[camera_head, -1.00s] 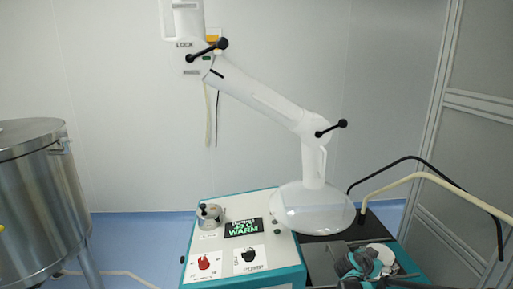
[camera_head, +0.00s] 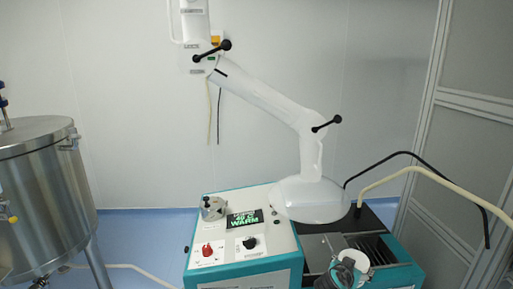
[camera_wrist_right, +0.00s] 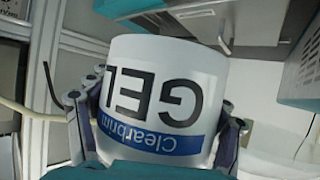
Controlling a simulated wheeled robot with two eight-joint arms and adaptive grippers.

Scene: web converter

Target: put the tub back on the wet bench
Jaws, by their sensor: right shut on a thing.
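The white tub (camera_wrist_right: 165,90) with "GEL" and a blue "Clearbrim" band fills the middle of the right wrist view, its lettering upside down. My right gripper (camera_wrist_right: 160,128) is shut on it, with a finger against each side. In the head view the tub (camera_head: 358,259) shows only in small part at the bottom right, with my right gripper (camera_head: 349,270) around it, in front of or over the dark slotted part of the teal machine. My left gripper is not in view. I cannot tell which surface is the wet bench.
A teal and white machine (camera_head: 212,266) with knobs, a lit display (camera_head: 245,219) and a small metal pot (camera_head: 212,208) stands left of the gripper. A white extraction arm (camera_head: 270,105) ends in a clear hood (camera_head: 310,200) close behind. A steel tank (camera_head: 45,200) stands at left.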

